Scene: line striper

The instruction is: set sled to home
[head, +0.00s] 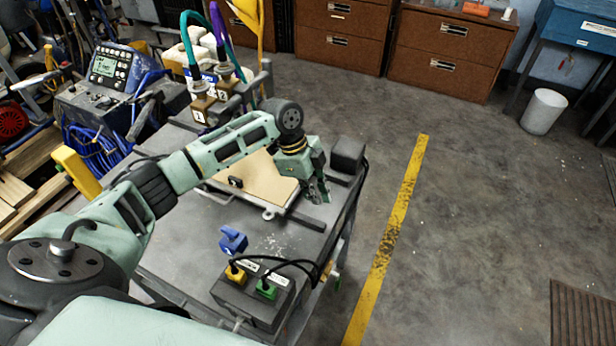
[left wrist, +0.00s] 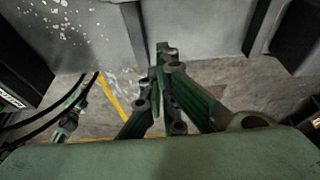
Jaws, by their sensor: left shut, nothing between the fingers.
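My left gripper (head: 318,190) is shut and empty, above the right edge of the grey cart top (head: 180,255). In the left wrist view its fingertips (left wrist: 165,48) meet over the cart edge, with floor below. A tan board (head: 262,185) lies on the cart, left of the gripper and partly hidden by my arm. A small black part (head: 235,182) sits on it. A grey metal bracket (head: 272,212) shows at its near edge, beside a dark rail (head: 305,221). I cannot tell which part is the sled. My right gripper is out of view.
A black block (head: 347,154) stands at the cart's far right corner. A blue piece (head: 232,240) and a dark box (head: 252,298) with yellow and green plugs and cables are nearer. Bottles with hoses (head: 205,80) stand behind my arm. Open floor (head: 480,200) lies right.

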